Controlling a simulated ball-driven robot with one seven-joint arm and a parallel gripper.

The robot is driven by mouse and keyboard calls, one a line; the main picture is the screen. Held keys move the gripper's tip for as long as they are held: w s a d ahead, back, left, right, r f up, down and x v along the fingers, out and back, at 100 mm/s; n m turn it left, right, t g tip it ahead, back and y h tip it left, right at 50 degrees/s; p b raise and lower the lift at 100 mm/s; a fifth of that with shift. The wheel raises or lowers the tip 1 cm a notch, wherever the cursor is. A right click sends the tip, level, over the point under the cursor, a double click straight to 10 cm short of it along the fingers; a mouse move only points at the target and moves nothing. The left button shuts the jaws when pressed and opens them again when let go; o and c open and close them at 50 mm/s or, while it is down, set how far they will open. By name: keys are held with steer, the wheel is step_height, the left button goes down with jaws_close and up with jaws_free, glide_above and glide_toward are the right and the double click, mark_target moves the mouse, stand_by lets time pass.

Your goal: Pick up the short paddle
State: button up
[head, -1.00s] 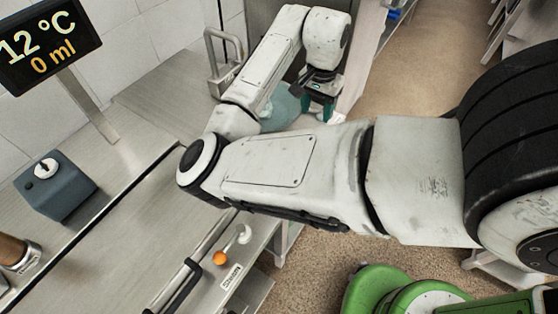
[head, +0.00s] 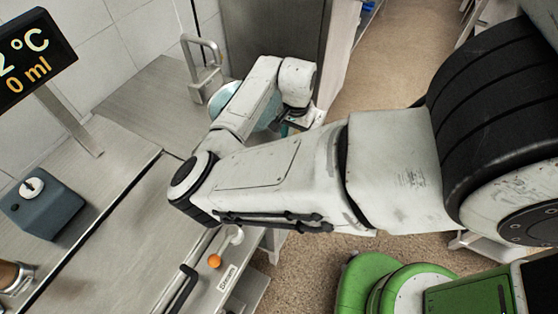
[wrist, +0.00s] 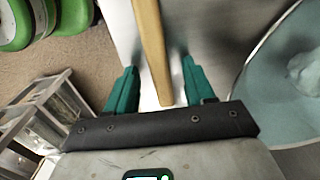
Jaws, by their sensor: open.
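In the wrist view a long, light wooden handle, seemingly the short paddle (wrist: 152,45), runs from the top edge down between the two teal fingers of my gripper (wrist: 160,63). The fingers are open, with a gap visible on both sides of the wood. The handle's lower end is near the dark palm bar, and its far end is out of frame. In the head view only a little of my gripper shows beyond the wrist, beside the counter edge; the paddle is hidden there by my arm.
A pale blue bowl (head: 262,116) is close to the gripper, also at the right of the wrist view (wrist: 262,75). A metal tap (head: 203,62) stands behind it. A grey box with a knob (head: 42,206) and a display (head: 30,58) are at the left.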

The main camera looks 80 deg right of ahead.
steer(key=shift+f, duration=0.1)
steer(key=shift+c, duration=0.2)
jaws_close()
